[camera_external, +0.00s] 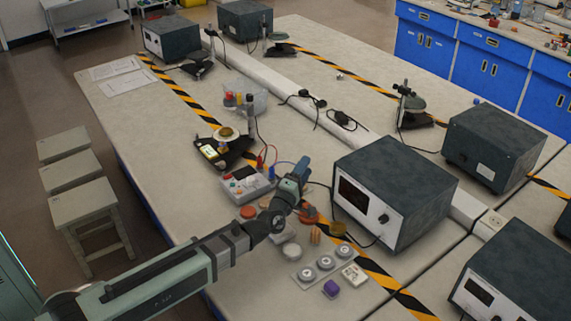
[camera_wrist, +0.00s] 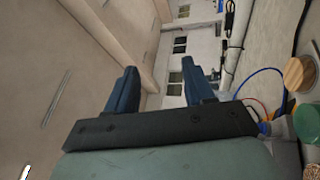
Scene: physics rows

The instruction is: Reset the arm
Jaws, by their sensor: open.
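My arm reaches in from the lower left of the external view, low over the workbench (camera_external: 262,300). My gripper (camera_external: 304,166) is at its far end, left of a dark meter box (camera_external: 395,192) and above several small items. In the wrist view, the two blue fingers of my gripper (camera_wrist: 163,80) stand apart with nothing between them. They point across the room rather than down at the bench.
A grey device with leads (camera_external: 246,183) is left of my gripper. Orange discs (camera_external: 249,212), a panel of round knobs (camera_external: 326,263) and a purple block (camera_external: 331,289) lie nearby. A green round object (camera_wrist: 308,123) shows at the wrist view's right edge.

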